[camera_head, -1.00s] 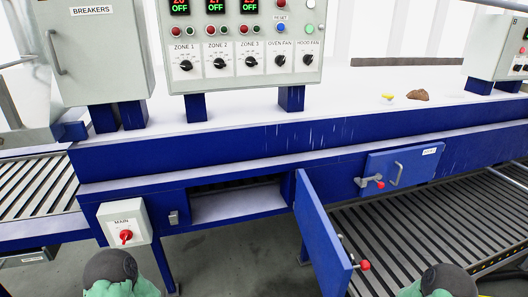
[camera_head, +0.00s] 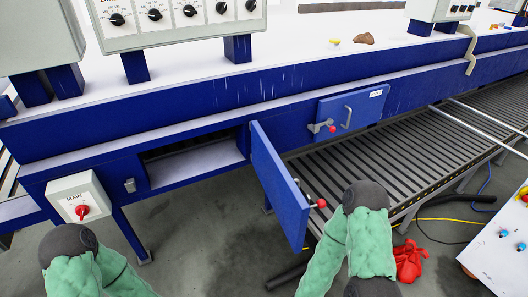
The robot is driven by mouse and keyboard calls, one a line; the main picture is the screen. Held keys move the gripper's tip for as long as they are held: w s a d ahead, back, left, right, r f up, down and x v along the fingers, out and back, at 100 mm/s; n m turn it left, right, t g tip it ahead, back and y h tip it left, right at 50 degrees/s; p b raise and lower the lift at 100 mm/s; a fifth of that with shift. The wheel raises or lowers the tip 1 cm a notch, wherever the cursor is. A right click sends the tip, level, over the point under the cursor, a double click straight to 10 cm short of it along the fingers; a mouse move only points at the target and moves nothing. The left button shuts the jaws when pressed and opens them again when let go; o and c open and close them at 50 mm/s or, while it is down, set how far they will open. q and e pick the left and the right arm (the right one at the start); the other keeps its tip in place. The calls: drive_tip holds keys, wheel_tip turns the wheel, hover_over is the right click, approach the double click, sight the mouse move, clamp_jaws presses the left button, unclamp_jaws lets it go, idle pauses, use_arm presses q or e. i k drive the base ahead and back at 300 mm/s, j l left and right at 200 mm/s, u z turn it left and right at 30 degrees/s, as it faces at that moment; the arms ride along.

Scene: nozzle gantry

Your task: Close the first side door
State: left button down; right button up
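The first side door (camera_head: 279,187) is a blue panel that stands swung open toward me, hinged at the right edge of a dark rectangular opening (camera_head: 195,163) in the blue machine side. A handle with a red knob (camera_head: 321,203) sticks out near its free end. A second blue door (camera_head: 352,112) farther right lies flat against the machine, with a grey handle and red knob. My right arm, in green sleeving, reaches up just right of the open door. My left arm is at the lower left. Both grippers are hidden or out of frame.
A white MAIN switch box (camera_head: 80,197) with a red knob is left of the opening. A roller conveyor (camera_head: 410,135) runs along the right. A white panel (camera_head: 500,245) stands at the right edge. Red cloth-like material (camera_head: 409,259) and cables lie on the floor.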

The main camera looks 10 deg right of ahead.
sight(292, 209)
drive_tip(key=i+l+u, duration=0.1)
drive_tip(key=l+u, duration=0.25)
drive_tip(key=l, duration=0.55)
drive_tip(key=l+u, duration=0.35)
drive_tip(key=l, duration=0.5)
drive_tip(key=k+l+u, duration=0.15)
drive_tip(key=l+u, duration=0.2)
drive_tip(key=l, duration=0.55)
